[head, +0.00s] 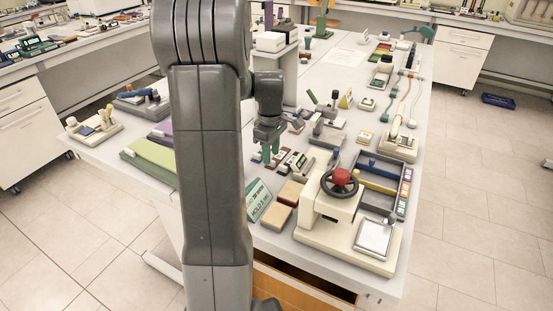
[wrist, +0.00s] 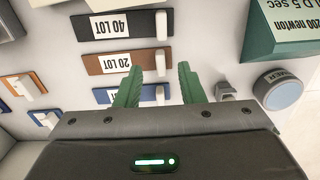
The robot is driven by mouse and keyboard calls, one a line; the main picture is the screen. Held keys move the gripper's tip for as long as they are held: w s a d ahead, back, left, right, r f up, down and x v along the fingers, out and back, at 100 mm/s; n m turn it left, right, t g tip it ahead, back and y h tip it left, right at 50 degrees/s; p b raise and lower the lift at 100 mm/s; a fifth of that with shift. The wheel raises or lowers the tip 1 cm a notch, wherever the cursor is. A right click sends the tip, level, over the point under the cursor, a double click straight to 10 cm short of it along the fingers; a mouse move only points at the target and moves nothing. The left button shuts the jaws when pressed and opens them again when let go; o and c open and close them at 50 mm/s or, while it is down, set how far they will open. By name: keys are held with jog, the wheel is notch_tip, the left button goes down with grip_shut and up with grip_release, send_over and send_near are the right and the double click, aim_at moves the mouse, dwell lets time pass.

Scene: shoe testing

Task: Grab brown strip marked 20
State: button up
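The brown strip marked 20 LOT (wrist: 122,62) lies flat on the pale tabletop in the wrist view, with a white label and a white upright tab (wrist: 160,59) near its right end. Its print reads upside down. My gripper (wrist: 159,72) is open and empty, with its two green fingers apart. In the picture, the left fingertip overlaps the strip's lower edge, and the right one is just past its right end. The tab shows between them. I cannot tell the height gap. In the head view my gripper (head: 271,152) hangs over the table.
A black strip marked 40 LOT (wrist: 122,25) lies just above the brown one. A blue strip (wrist: 106,95) lies below, partly behind a finger. A green sign (wrist: 285,28) and a round grey-blue item (wrist: 280,90) are at the right. A press with a red knob (head: 341,177) stands nearby.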

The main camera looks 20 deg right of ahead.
notch_tip(320, 180, down, 2)
jog(key=shift+f, duration=0.1)
grip_shut()
dwell(0.4)
